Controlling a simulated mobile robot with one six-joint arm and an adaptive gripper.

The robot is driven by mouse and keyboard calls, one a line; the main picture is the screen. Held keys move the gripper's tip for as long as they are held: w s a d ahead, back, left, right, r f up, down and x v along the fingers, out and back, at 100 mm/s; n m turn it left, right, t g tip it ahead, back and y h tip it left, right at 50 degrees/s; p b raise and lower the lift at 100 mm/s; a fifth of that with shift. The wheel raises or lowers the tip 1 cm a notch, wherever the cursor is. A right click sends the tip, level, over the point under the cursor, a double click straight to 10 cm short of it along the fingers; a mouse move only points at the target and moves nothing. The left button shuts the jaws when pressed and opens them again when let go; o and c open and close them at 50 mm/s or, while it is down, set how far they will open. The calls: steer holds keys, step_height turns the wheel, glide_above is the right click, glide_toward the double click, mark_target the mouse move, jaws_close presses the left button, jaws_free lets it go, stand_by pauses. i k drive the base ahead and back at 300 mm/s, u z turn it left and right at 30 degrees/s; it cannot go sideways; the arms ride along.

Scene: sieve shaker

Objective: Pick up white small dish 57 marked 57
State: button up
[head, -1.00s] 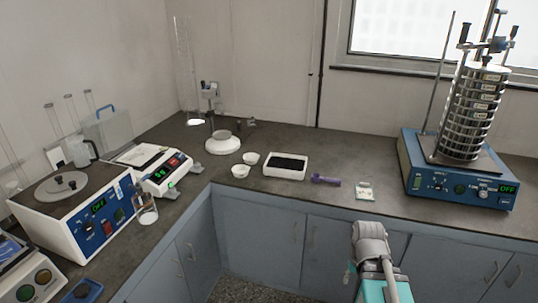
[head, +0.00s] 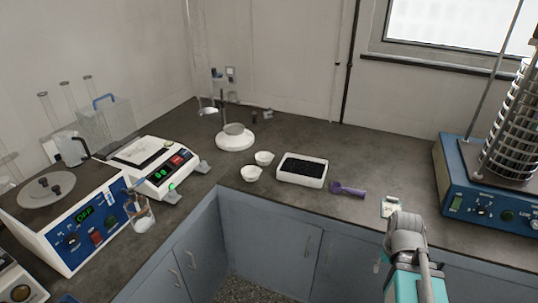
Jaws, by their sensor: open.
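Two small white dishes stand side by side on the dark bench near its inner corner. One dish (head: 264,157) is a little farther back; the other dish (head: 251,174) is nearer the front edge. No number can be read on either, so I cannot tell which is marked 57. My arm shows at the lower right, well to the right of the dishes and apart from them. My gripper's fingers are not visible.
A white tray with dark contents (head: 302,170) stands just right of the dishes, then a purple scoop (head: 348,190). A round-based stand (head: 235,140) is behind them. A balance (head: 157,168) is left and the sieve shaker (head: 488,195) right.

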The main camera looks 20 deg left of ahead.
mark_target(263, 158)
steer(key=u, duration=0.25)
steer(key=i, duration=0.55)
steer(key=u, duration=0.8)
steer(key=i, duration=0.6)
steer(key=z, duration=0.05)
